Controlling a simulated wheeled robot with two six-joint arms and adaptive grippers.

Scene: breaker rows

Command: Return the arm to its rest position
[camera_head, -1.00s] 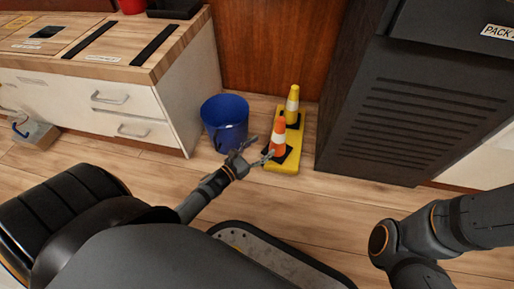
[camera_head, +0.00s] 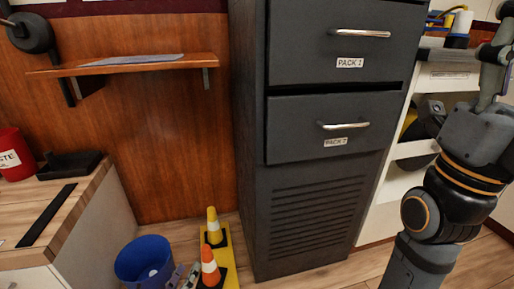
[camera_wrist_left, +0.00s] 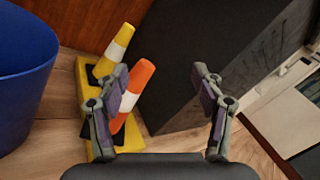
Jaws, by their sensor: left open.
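My left gripper (camera_head: 183,277) shows at the bottom edge of the head view, partly cut off, between the blue bucket and the orange cone. In the left wrist view my left gripper (camera_wrist_left: 168,95) is open, its two fingers wide apart with nothing between them. The orange cone (camera_wrist_left: 142,78) shows partly behind its left finger. My right arm (camera_head: 455,190) rises along the right side of the head view. Its far end is at the top right edge, and its jaws cannot be made out.
A blue bucket (camera_head: 145,262) stands left of a yellow base (camera_head: 229,262) with a yellow cone (camera_head: 213,228) and an orange cone (camera_head: 209,268). A dark cabinet (camera_head: 315,215) with two drawers stands to the right. A wooden counter (camera_head: 80,212) is left, and a shelf (camera_head: 130,66) is above.

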